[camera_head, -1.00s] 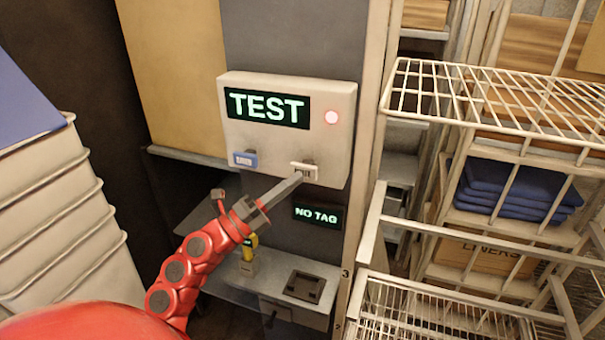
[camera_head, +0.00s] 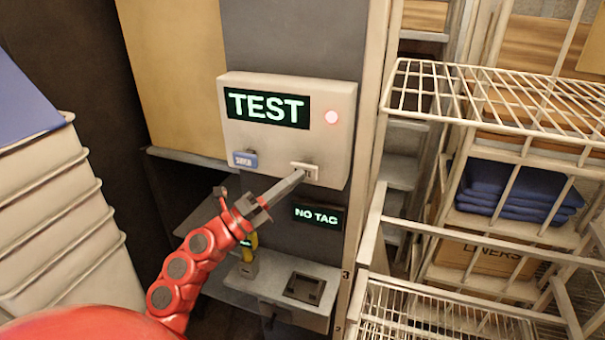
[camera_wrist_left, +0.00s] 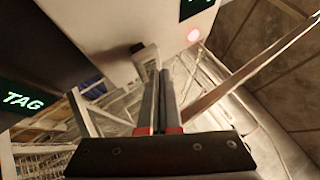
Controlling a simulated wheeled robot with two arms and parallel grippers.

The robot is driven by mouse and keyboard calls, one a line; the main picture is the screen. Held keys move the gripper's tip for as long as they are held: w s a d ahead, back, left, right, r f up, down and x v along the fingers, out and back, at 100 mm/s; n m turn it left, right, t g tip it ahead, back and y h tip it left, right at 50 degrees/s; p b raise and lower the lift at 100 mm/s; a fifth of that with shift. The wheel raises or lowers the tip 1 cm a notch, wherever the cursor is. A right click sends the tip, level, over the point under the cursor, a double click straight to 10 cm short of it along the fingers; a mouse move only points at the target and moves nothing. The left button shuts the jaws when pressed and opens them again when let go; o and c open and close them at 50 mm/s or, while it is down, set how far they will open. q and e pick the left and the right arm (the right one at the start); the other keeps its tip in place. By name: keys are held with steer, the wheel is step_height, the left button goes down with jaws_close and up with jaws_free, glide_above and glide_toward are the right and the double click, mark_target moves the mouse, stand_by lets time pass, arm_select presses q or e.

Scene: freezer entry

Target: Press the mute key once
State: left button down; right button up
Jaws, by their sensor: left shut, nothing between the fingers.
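A pale wall panel (camera_head: 270,150) has a dark display with green letters reading TEST (camera_head: 267,107) and a lit red lamp (camera_head: 332,117). A blue key (camera_head: 245,159) sits low on its left, and a white key (camera_head: 310,168) low on its right. The white key's label is mostly covered by my fingertips, so I cannot read it. My left gripper (camera_head: 300,175) is shut and empty, its tips at the white key's front; I cannot tell whether they touch. The left wrist view shows the closed fingers (camera_wrist_left: 160,100) reaching toward the panel's underside. My right gripper is not in view.
A NO TAG display (camera_head: 316,216) is below the panel. A grey shelf (camera_head: 255,280) with a yellow-handled item (camera_head: 250,250) lies under my arm. White wire racks (camera_head: 480,95) with folded blue cloth (camera_head: 510,190) stand right; stacked white bins (camera_head: 60,200) stand left.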

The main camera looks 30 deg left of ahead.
arm_select(q)
steer(key=shift+w+a, duration=0.1)
steer(key=shift+w, duration=0.1)
steer(key=shift+s, duration=0.1)
stand_by(0.4)
steer(key=shift+s+d, duration=0.25)
steer(key=shift+s, duration=0.5)
steer(key=s, duration=0.2)
steer(key=s+d, duration=0.1)
steer(key=s, duration=0.2)
steer(key=shift+d+p, duration=0.1)
steer(key=shift+p, duration=0.2)
steer(key=shift+w, duration=0.1)
stand_by(0.5)
